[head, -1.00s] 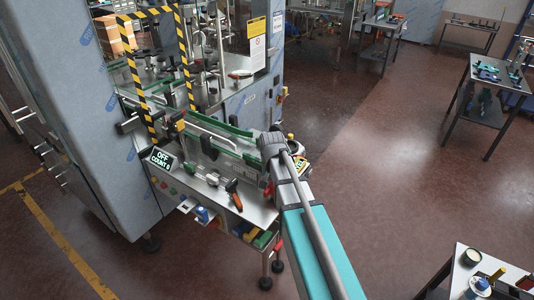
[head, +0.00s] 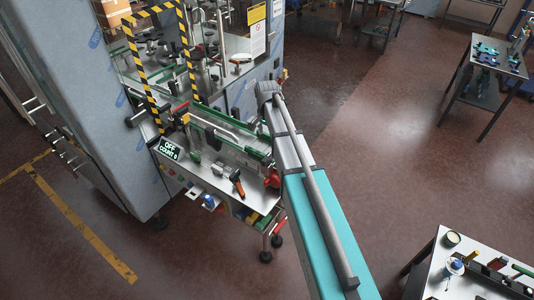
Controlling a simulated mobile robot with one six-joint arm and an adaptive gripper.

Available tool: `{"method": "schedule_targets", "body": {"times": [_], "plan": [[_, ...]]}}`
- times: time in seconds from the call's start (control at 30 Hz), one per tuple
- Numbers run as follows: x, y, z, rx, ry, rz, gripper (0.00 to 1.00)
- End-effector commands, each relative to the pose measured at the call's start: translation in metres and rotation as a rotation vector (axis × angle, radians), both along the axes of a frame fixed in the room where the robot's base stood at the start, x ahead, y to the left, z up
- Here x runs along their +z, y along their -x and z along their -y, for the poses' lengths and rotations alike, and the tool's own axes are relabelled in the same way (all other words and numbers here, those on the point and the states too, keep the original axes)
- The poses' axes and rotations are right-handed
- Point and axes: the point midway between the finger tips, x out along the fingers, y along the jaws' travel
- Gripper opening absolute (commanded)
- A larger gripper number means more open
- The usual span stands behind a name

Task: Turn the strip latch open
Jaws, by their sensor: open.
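A filler machine with a short conveyor (head: 228,140) stands left of centre in the head view, with green strips along its rails. I cannot make out the strip latch at this size; my arm covers the conveyor's right end. My grey and teal arm reaches up from the bottom, and its elbow end is beside the conveyor's right end. My gripper is not visible, so its place relative to the latch cannot be told.
A display (head: 170,149) reads "OFF COUNT 0". An orange-handled tool (head: 237,184) lies on the steel ledge below the conveyor. A yellow-black striped frame (head: 188,65) stands over the conveyor. A cluttered table (head: 438,262) is at lower right; open floor lies between.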

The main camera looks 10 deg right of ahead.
Motion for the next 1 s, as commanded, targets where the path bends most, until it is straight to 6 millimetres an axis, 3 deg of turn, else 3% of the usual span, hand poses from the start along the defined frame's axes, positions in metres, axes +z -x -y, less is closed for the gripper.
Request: {"method": "schedule_targets", "body": {"times": [0.57, 1.0], "plan": [[-0.004, 0.0, 0.0, -0.001, 0.0, 0.0, 0.66], [-0.033, 0.0, 0.0, -0.001, 0.0, 0.0, 0.66]]}}
